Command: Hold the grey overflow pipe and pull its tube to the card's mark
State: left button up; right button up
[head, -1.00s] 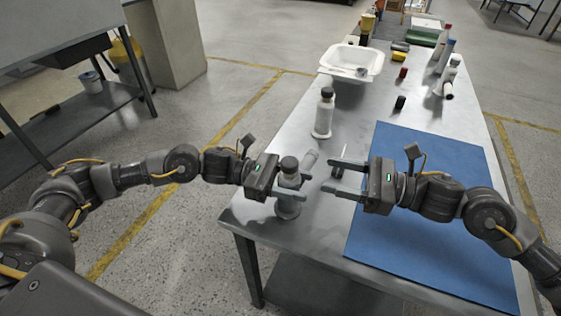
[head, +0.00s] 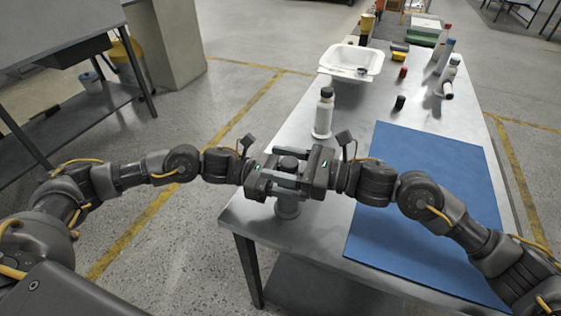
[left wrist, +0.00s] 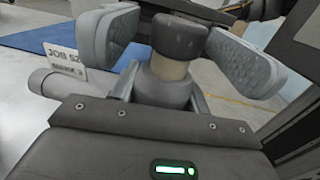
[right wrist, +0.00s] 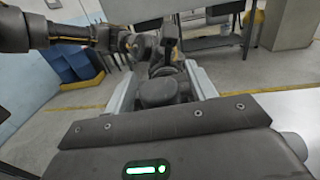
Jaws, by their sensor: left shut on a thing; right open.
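The grey overflow pipe (head: 288,208) stands upright near the table's front left corner. My left gripper (left wrist: 165,98) is shut on its body. In the left wrist view its dark cap (left wrist: 180,36) sits on a short pale tan tube (left wrist: 170,68) rising from the grey body, with a side branch to the left. The white card (left wrist: 65,57) with "JOB" lettering shows by that branch; its lower line is too small to read surely. My right gripper (right wrist: 158,85) is open, its fingers on both sides of the cap (right wrist: 160,92). Whether they touch it I cannot tell.
A blue mat (head: 425,205) covers the table's right front. A similar pale pipe (head: 323,114) with a dark cap stands behind. A white basin (head: 352,62) and several small pieces are farther back.

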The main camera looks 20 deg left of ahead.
jog(key=shift+c, duration=0.5)
grip_shut()
notch_tip(320, 180, up, 6)
jog(key=shift+r, duration=0.1)
jog(key=shift+o, duration=0.5)
grip_release()
jog(key=d, duration=1.2)
jog(key=shift+w, duration=0.25)
